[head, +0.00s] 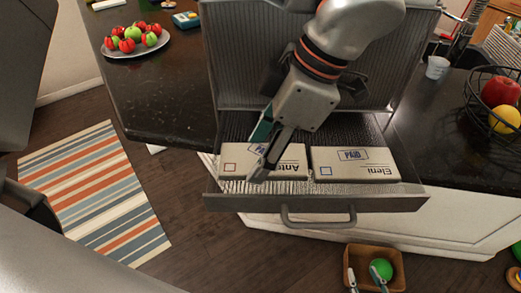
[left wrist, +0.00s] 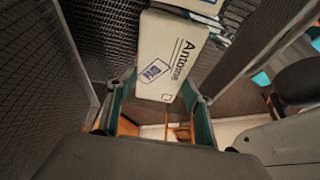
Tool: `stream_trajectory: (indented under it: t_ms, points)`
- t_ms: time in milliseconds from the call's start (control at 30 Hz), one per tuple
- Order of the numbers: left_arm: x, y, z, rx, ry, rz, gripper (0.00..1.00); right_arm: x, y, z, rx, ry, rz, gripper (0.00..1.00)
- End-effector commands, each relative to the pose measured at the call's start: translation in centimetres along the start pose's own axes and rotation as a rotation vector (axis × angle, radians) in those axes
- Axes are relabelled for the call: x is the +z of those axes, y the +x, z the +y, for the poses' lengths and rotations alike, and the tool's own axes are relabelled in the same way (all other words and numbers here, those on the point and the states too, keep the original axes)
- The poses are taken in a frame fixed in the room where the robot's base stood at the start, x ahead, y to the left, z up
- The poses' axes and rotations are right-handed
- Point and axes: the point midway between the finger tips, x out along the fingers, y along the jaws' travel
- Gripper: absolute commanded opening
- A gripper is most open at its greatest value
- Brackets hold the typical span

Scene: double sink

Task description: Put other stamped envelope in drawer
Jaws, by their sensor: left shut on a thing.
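A pale envelope with a name starting "Anto" (head: 290,172) lies in the left part of the open drawer (head: 315,203). A blue stamp and a small red square show on it, and it also shows in the left wrist view (left wrist: 172,58). My left gripper (head: 262,152) is shut on this envelope and covers part of it. A second envelope, marked "Eleni" (head: 345,173) with a blue "PAID" stamp, lies flat in the drawer just to its right.
The drawer handle (head: 318,222) sticks out in front. A green ball (head: 382,268) is in the brown box. A fruit plate (head: 135,52) stands on the dark counter at left, and a wire fruit bowl (head: 492,115) at right. A striped rug (head: 95,195) lies on the floor.

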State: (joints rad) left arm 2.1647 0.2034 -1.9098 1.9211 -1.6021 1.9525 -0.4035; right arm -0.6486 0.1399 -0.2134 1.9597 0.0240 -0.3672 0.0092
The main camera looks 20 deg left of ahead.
Motion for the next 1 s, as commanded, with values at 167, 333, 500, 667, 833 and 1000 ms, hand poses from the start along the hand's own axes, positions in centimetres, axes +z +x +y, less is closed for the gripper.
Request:
stream_trajectory:
  t_ms: [167, 333, 500, 667, 833, 1000]
  points:
    - [0.2, 0.5, 0.0, 0.000, 0.000, -0.002, 0.31, 0.2, 0.0, 0.0, 0.000, -0.001, -0.003, 0.36]
    - [0.3, 0.6, 0.0, 0.000, 0.000, -0.001, 0.31, 0.2, 0.1, 0.1, 0.001, -0.001, -0.003, 0.36]
    - [0.3, 0.7, 0.0, 0.000, 0.000, -0.001, 0.67, 0.1, 0.1, 0.1, 0.001, -0.001, 0.000, 0.36]
    - [0.3, 0.7, 0.0, 0.000, 0.000, -0.001, 0.67, -0.1, 0.0, 0.1, 0.002, -0.001, 0.004, 0.36]
    - [0.2, 0.5, 0.0, 0.000, 0.000, -0.001, 0.67, -0.3, 0.0, 0.1, 0.002, 0.000, 0.006, 0.36]
    - [0.2, -1.0, 0.1, 0.004, -0.002, -0.002, 0.67, -0.3, 0.0, 0.1, 0.002, 0.000, 0.005, 0.36]
